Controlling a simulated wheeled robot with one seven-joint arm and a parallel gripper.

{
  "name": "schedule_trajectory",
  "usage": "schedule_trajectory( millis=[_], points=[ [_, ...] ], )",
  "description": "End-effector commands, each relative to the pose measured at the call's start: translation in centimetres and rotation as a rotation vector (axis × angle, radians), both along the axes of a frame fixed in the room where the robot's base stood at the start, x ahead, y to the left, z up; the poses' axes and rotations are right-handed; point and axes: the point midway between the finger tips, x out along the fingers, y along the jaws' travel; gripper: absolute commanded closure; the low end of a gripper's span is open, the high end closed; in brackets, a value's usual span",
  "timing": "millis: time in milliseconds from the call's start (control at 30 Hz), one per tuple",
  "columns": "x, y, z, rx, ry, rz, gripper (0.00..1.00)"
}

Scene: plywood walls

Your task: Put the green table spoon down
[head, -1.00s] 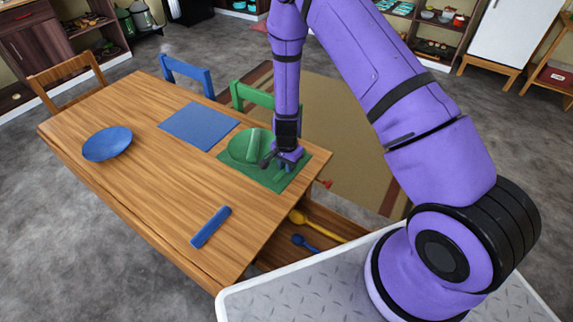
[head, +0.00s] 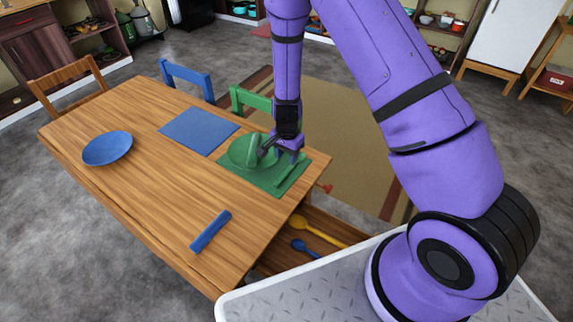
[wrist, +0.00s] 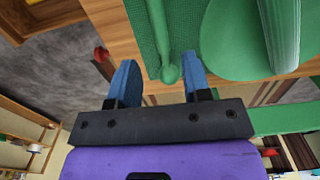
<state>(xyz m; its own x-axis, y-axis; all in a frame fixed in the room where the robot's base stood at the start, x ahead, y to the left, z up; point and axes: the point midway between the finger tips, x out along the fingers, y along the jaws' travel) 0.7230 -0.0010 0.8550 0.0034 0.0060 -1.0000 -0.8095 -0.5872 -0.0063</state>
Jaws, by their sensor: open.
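The green table spoon (wrist: 170,73) lies on the green placemat (wrist: 140,22) beside the green plate (wrist: 220,40), in the wrist view. In the head view the spoon (head: 285,175) shows as a thin green shape on the right part of the mat (head: 262,182), right of the plate (head: 240,150). My gripper (head: 287,154) is above the spoon. In the wrist view its two blue fingers stand apart (wrist: 160,80), with the spoon's rounded end beyond and between their tips. The gripper is open and empty, apart from the spoon.
A long green item (head: 253,148) lies on the plate. The wooden table (head: 150,140) also holds a blue placemat (head: 198,128), blue plate (head: 107,146) and long blue item (head: 211,230). An open drawer below holds a yellow spoon (head: 318,231) and blue spoon (head: 304,248). Chairs stand behind.

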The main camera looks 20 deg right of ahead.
Motion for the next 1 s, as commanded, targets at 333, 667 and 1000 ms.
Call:
schedule_trajectory(
  millis=[333,667,1000],
  points=[
    [0.0,0.0,4.6,0.0,0.0,0.0,0.56],
    [0.0,0.0,6.3,0.011,-0.008,0.013,0.56],
    [-1.2,-0.1,18.2,0.092,-0.097,0.183,0.56]
  ],
)
